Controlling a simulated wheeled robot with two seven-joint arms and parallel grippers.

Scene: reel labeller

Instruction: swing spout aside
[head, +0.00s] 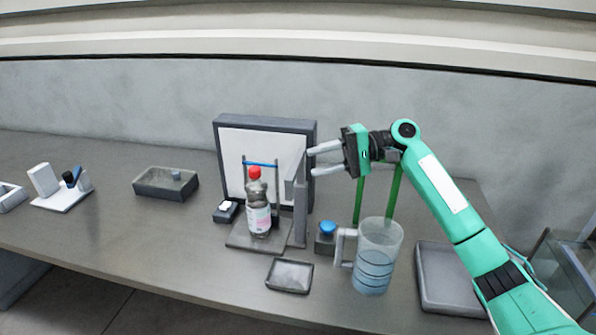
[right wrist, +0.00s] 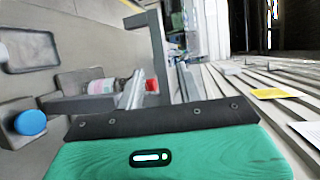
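A grey upright post with a flat grey arm (head: 296,188) stands at the right of the bottle stand; it may be the spout, but I cannot tell for certain. A clear bottle (head: 259,212) with a red cap and a pink-white label stands upright on the stand's grey base, left of the post. The bottle also shows in the right wrist view (right wrist: 103,86). My right gripper (head: 314,161) is open and empty, its two pale fingers pointing left, near the top of the post. I cannot tell whether they touch it. My left gripper is out of view.
A white panel (head: 231,150) in a dark frame stands behind the bottle. A clear jug (head: 380,245) with a grey handle, a blue-topped block (head: 326,238) and a small tray (head: 290,277) sit in front. A dark box (head: 165,188) is farther left.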

